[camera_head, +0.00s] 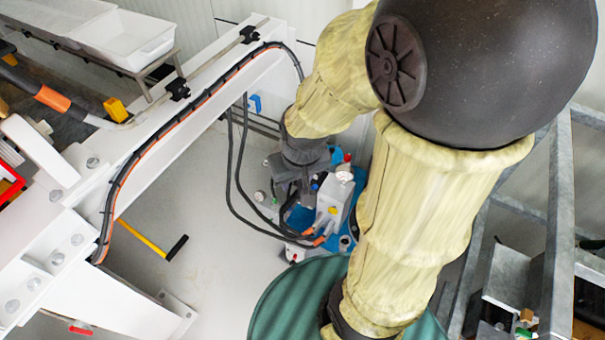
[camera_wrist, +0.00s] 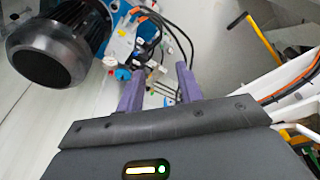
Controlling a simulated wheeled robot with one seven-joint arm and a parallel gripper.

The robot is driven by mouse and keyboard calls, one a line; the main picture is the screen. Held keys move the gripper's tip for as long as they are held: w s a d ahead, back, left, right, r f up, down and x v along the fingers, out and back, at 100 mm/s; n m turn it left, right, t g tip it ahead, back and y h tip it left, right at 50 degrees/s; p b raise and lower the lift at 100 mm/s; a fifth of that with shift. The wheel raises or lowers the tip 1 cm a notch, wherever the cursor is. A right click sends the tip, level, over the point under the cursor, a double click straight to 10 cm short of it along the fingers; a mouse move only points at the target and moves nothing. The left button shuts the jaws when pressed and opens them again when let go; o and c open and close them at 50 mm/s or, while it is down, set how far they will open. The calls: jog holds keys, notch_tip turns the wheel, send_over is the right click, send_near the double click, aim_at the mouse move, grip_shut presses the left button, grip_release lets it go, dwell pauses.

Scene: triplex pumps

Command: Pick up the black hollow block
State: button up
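I cannot clearly make out a black hollow block in either view. In the head view, my gripper (camera_head: 290,190) hangs at the end of my padded arm, over the blue and grey pump unit (camera_head: 333,197). My arm hides part of that area. In the wrist view, the two purple fingers of my gripper (camera_wrist: 158,78) are apart, with nothing held between them. Past the fingertips are hoses and pump fittings (camera_wrist: 146,50). A large black motor (camera_wrist: 48,50) is at the upper left of the wrist view.
A white beam (camera_head: 165,125) carrying black and orange cables crosses the left side. White bins (camera_head: 125,38) stand upper left. A metal rack (camera_head: 555,230) with dark items is at right. Loose black hoses (camera_head: 240,175) hang near my gripper.

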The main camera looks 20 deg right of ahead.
jog(key=shift+a, duration=0.15)
jog(key=shift+o, duration=0.8)
jog(key=w+a+f+m+t+h+b, duration=0.1)
jog(key=w+f+m+t+b, duration=0.35)
jog(key=w+f+b, duration=0.9)
jog(key=w+d+f+m+h+b, duration=0.1)
jog(key=d+f+m+h+b, duration=0.1)
jog(key=f, duration=0.4)
jog(key=w+d+f+m+t+h+b, duration=0.1)
jog(key=w+d+f+m+h+b, duration=0.1)
jog(key=f+h, duration=0.2)
jog(key=w+d+f+m+h+b, duration=0.1)
jog(key=d+f+m+h+b, duration=0.1)
jog(key=f, duration=0.6)
jog(key=shift+w+d+f+h, duration=0.25)
jog(key=shift+d+h, duration=0.25)
jog(key=shift+h, duration=0.4)
